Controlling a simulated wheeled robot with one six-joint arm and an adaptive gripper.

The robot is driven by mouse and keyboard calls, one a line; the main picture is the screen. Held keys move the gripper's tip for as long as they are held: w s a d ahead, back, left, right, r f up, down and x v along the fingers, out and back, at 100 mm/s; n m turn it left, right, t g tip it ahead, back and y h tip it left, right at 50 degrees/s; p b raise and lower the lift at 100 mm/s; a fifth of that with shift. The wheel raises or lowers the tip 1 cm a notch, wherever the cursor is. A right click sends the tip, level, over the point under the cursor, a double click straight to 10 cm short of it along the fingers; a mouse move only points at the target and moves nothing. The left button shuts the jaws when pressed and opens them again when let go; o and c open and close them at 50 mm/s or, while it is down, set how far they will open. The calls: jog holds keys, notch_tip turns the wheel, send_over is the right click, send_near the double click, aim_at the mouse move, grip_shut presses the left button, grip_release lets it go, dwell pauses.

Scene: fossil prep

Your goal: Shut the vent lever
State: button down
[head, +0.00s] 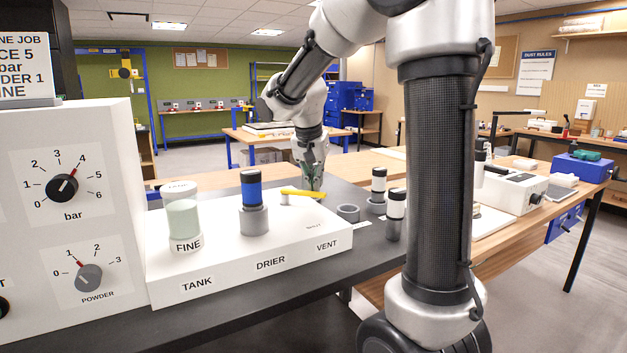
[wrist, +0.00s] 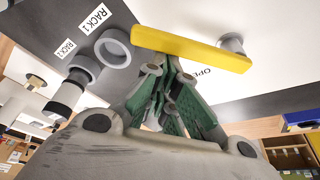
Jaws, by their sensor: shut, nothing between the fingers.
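The vent lever (head: 303,193) is a yellow bar on a short grey pivot, at the back right of the white panel labelled TANK, DRIER and VENT. It points right in the head view, and a faint SHUT mark is on the panel in front of it. In the wrist view the yellow lever (wrist: 190,48) crosses the top, with its pivot at right and part of an OPEN mark below it. My gripper (head: 312,188) is shut and empty on the lever's far side. Its fingertips (wrist: 168,62) are right beside the bar; I cannot tell whether they touch.
The glass FINE tank (head: 183,220) and blue-topped drier (head: 252,203) stand left on the panel (head: 240,265). A grey ring (head: 348,213) and black-and-white cylinders (head: 396,215) stand just right of the lever. The dial box (head: 70,130) rises at far left.

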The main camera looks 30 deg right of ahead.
aim_at(322, 193)
jog(key=m, duration=0.1)
jog(key=s+a+m, duration=0.1)
jog(key=shift+s+m+g+h, duration=0.3)
jog(key=shift+m, duration=0.1)
jog(key=s+a+m, duration=0.1)
jog(key=m, duration=0.1)
jog(key=shift+s+a+m+g, duration=0.1)
jog(key=shift+a+m+g, duration=0.1)
jog(key=shift+m+g, duration=0.15)
jog(key=shift+s+a+m+g, duration=0.45)
jog(key=shift+a+m, duration=0.1)
jog(key=shift+m, duration=0.3)
jog(key=shift+s+a, duration=0.1)
jog(key=shift+a, duration=0.35)
jog(key=d, duration=0.4)
jog(key=shift+d+r, duration=0.1)
jog(key=shift+r, duration=0.15)
jog(key=v, duration=0.9)
jog(key=shift+a+r, duration=0.2)
jog(key=shift+a, duration=0.2)
